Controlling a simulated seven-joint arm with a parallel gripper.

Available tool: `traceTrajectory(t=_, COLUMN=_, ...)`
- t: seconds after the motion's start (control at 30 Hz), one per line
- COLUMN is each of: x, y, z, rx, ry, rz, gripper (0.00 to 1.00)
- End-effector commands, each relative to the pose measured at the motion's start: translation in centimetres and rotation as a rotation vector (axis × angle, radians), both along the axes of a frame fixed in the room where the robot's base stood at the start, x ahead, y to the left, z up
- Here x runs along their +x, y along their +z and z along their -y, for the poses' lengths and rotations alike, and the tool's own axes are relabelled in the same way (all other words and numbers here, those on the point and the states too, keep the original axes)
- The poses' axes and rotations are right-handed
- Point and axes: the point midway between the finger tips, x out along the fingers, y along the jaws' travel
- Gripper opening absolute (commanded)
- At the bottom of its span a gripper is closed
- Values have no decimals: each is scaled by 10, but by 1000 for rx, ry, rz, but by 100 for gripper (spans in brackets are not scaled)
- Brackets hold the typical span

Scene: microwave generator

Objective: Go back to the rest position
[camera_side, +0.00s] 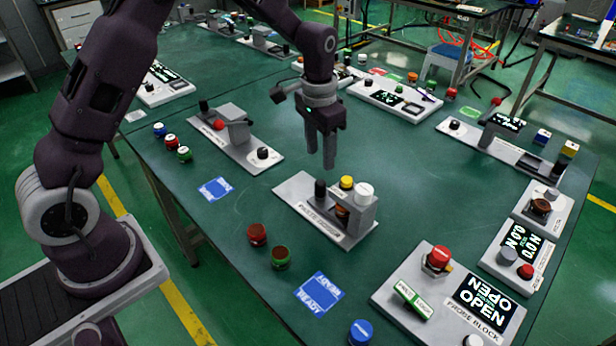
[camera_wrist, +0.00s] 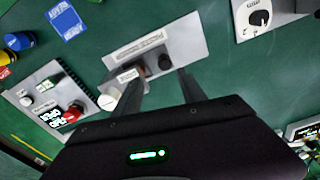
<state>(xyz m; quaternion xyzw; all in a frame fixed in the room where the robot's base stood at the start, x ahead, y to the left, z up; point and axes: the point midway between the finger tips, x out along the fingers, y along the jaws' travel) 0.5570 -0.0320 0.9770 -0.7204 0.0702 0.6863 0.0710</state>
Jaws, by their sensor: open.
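My gripper (camera_side: 329,152) hangs with its fingers pointing down above the middle of the green table. In the wrist view its two fingers (camera_wrist: 164,84) stand apart with nothing between them. Below it in the side view is a grey station (camera_side: 305,205) with a black knob, a yellow button (camera_side: 346,182), a white cap (camera_side: 364,192) and a brown piece partly under the block. The fingertips appear above this station and apart from it. The same station shows in the wrist view (camera_wrist: 190,40), partly hidden by the fingers.
A probe block panel (camera_side: 448,300) with a red button stands at the front right. Another station with a red button (camera_side: 219,125) is at the left. Loose red and green cylinders (camera_side: 257,235) and blue cards (camera_side: 319,294) lie near the front edge. Bare table (camera_side: 420,190) lies right of the station.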

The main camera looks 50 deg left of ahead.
Motion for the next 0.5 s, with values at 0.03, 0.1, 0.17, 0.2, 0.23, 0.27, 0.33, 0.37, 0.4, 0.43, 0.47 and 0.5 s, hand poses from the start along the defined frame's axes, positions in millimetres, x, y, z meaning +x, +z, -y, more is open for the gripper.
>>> traceTrajectory(t=0.03, x=-12, y=37, z=2, rx=-2, ry=12, rz=43, gripper=48)
traceTrajectory(t=0.1, x=-40, y=84, z=5, rx=-7, ry=37, rz=95, gripper=48)
traceTrajectory(t=0.17, x=-70, y=119, z=7, rx=-12, ry=59, rz=140, gripper=48)
traceTrajectory(t=0.2, x=-92, y=140, z=8, rx=-15, ry=74, rz=172, gripper=48)
traceTrajectory(t=0.23, x=-110, y=154, z=10, rx=-17, ry=83, rz=196, gripper=48)
traceTrajectory(t=0.27, x=-129, y=166, z=11, rx=-20, ry=95, rz=220, gripper=48)
traceTrajectory(t=0.33, x=-174, y=185, z=12, rx=-26, ry=119, rz=278, gripper=48)
traceTrajectory(t=0.37, x=-193, y=190, z=13, rx=-30, ry=129, rz=301, gripper=48)
traceTrajectory(t=0.4, x=-216, y=194, z=14, rx=-34, ry=142, rz=329, gripper=48)
traceTrajectory(t=0.43, x=-232, y=195, z=14, rx=-36, ry=151, rz=350, gripper=48)
traceTrajectory(t=0.47, x=-246, y=194, z=14, rx=-39, ry=160, rz=369, gripper=48)
traceTrajectory(t=0.5, x=-262, y=192, z=15, rx=-42, ry=169, rz=388, gripper=48)
